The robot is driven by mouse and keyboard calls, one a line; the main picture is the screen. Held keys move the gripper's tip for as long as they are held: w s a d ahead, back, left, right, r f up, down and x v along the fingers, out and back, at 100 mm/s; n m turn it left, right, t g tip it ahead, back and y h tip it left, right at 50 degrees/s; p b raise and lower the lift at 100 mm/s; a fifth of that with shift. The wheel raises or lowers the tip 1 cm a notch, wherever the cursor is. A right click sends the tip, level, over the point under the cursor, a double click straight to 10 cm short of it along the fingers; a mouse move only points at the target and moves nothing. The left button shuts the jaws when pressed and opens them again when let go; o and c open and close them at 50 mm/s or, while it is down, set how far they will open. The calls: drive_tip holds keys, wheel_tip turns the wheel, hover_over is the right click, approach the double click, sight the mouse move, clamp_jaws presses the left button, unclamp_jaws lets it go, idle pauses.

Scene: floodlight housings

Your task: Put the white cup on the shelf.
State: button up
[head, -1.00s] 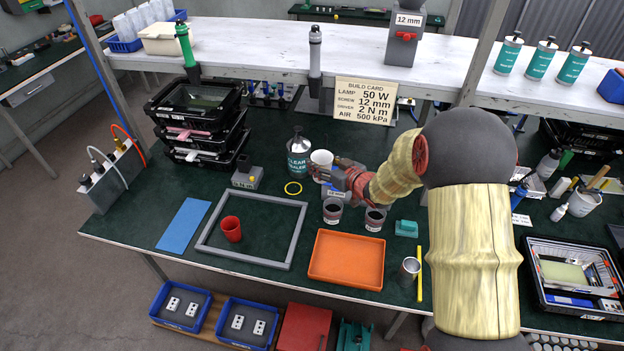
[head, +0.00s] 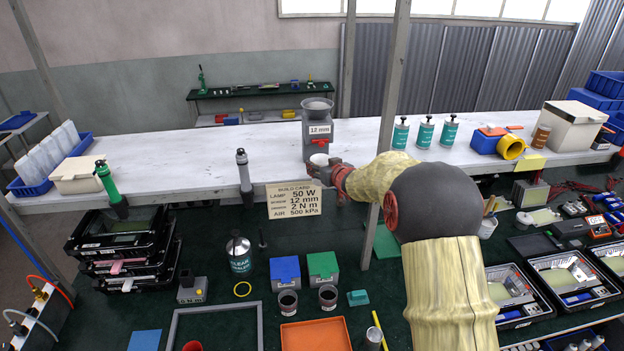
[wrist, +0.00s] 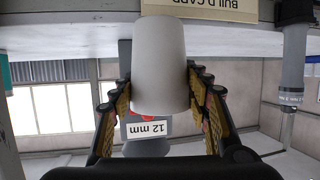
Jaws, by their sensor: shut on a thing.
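The white cup (head: 319,159) is held in my gripper (head: 332,165), at the front edge of the white shelf (head: 215,150), just above the build card. In the wrist view the white cup (wrist: 158,60) sits between the two fingers of my gripper (wrist: 160,88), which press on its sides. I cannot tell from these views whether the cup's base touches the shelf.
A grey 12 mm dispenser (head: 318,122) stands on the shelf close behind the cup. The build card (head: 294,200) hangs below the front edge. A grey upright post (head: 388,110) is right of the gripper.

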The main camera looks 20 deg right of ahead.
sight(322, 162)
drive_tip(key=shift+w+d+r, duration=0.1)
drive_tip(key=shift+d+r, duration=0.45)
drive_tip(key=shift+r, duration=0.1)
drive_tip(key=shift+w+d+f, duration=0.2)
drive_tip(key=shift+w+f, duration=0.8)
drive_tip(key=shift+f, duration=0.25)
drive_tip(key=shift+w+r, duration=0.2)
drive_tip(key=shift+w, duration=0.1)
drive_tip(key=shift+w+d+f+p, duration=0.1)
drive_tip(key=shift+w+d+p, duration=0.2)
drive_tip(key=shift+w+p, duration=0.8)
drive_tip(key=shift+w+d+p, duration=0.35)
drive_tip(key=shift+w+p, duration=0.25)
drive_tip(key=shift+w, duration=1)
drive_tip(key=shift+w+d+f+p, duration=0.1)
drive_tip(key=shift+w+d+p, duration=0.2)
drive_tip(key=shift+w+p, duration=0.8)
drive_tip(key=shift+w+r, duration=0.1)
drive_tip(key=shift+w, duration=0.1)
drive_tip(key=shift+f, duration=0.3)
